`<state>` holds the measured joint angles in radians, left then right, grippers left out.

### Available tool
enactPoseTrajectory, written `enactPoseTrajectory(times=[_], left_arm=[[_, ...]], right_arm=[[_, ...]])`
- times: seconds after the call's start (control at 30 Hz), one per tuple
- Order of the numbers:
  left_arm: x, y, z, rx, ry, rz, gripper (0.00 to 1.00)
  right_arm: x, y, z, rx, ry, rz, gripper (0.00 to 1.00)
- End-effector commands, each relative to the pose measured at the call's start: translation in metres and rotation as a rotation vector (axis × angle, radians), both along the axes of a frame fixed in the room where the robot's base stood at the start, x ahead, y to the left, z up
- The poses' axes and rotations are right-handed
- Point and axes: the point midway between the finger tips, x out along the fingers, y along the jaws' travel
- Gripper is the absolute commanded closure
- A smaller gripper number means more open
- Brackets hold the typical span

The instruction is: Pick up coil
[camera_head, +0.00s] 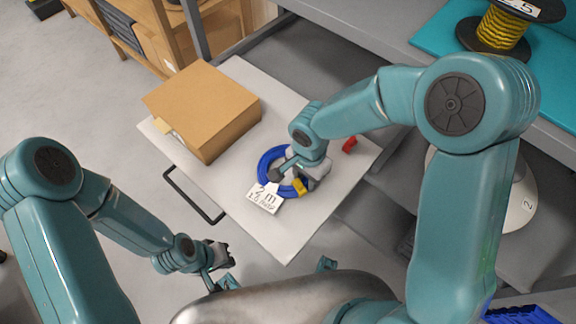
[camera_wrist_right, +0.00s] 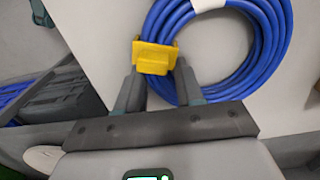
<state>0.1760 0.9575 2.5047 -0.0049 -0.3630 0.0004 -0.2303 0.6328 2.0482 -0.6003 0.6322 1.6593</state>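A blue cable coil (camera_head: 264,164) lies on the pale tabletop, with a white label marked 2 m (camera_head: 264,198) on its near side. A yellow clip (camera_wrist_right: 155,57) is around the coil's strands. My right gripper (camera_wrist_right: 158,68) is over the coil, its fingers set close along both sides of the yellow clip; they appear shut on it. In the head view my right gripper (camera_head: 288,182) hides part of the coil. The coil appears to rest on the table. My left gripper (camera_head: 218,262) is low beside the table, away from the coil; its fingers are too small to judge.
A cardboard box (camera_head: 203,108) stands on the tabletop (camera_head: 285,235) behind and left of the coil. A small red object (camera_head: 349,144) lies to the right. A yellow cable reel (camera_head: 502,28) stands on a teal mat at the upper right. A dark handle (camera_head: 193,197) runs along the table's left edge.

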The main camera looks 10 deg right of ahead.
Motion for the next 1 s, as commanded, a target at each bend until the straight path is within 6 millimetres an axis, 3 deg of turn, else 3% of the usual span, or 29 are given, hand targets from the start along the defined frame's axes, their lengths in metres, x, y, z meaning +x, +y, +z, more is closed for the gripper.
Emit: enactPoseTrajectory(times=[0.37,0.57,0.67,1.0], left_arm=[[0.0,0.0,0.001,0.0,0.0,0.0,1.0],[0.0,0.0,0.006,0.0,0.0,0.0,1.0],[0.0,0.0,0.012,0.0,0.0,0.0,1.0],[0.0,0.0,0.035,0.0,0.0,0.0,1.0]], right_arm=[[0.0,0.0,0.002,0.0,-0.002,-0.001,1.0],[0.001,0.0,0.021,0.001,-0.005,-0.003,1.0],[0.001,0.0,0.043,0.001,-0.007,-0.003,1.0],[0.001,0.001,0.148,0.003,-0.008,-0.002,1.0]])
